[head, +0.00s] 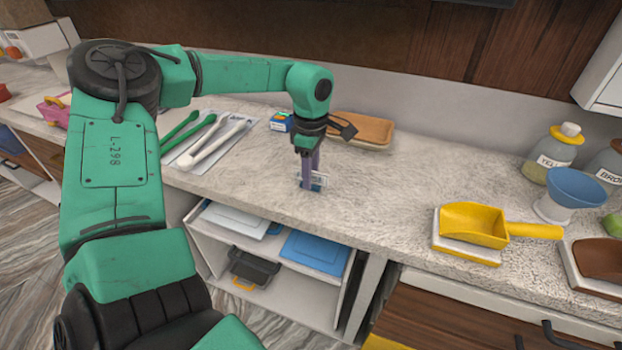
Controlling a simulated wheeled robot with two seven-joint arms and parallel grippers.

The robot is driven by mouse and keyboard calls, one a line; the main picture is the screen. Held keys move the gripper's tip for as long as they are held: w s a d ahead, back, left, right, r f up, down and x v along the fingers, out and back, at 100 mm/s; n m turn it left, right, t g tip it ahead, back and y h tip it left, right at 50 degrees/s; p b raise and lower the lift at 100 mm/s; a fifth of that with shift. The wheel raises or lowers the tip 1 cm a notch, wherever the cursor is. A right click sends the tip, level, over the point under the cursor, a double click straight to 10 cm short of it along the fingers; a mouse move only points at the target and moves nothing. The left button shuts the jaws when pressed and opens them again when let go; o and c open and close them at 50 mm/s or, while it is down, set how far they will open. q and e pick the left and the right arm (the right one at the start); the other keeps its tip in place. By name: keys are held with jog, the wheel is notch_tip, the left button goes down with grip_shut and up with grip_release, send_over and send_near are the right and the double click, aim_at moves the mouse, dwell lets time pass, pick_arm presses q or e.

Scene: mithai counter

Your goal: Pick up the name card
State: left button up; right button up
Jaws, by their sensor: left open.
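The name card (319,181) is a small white and blue card that stands on the stone counter near its front edge. My left gripper (311,180) points straight down at the card, with its purple fingers reaching almost to the counter. The fingers are open and hide part of the card. I cannot tell whether they touch it. My right gripper is not in view.
A wooden tray (362,128) and a small blue box (280,122) sit behind the gripper. Green and white utensils (216,144) lie to the left. A yellow scoop (474,224), a blue funnel (575,187) and jars (553,154) stand to the right. Counter between is clear.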

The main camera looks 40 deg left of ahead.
pick_arm(q)
grip_shut()
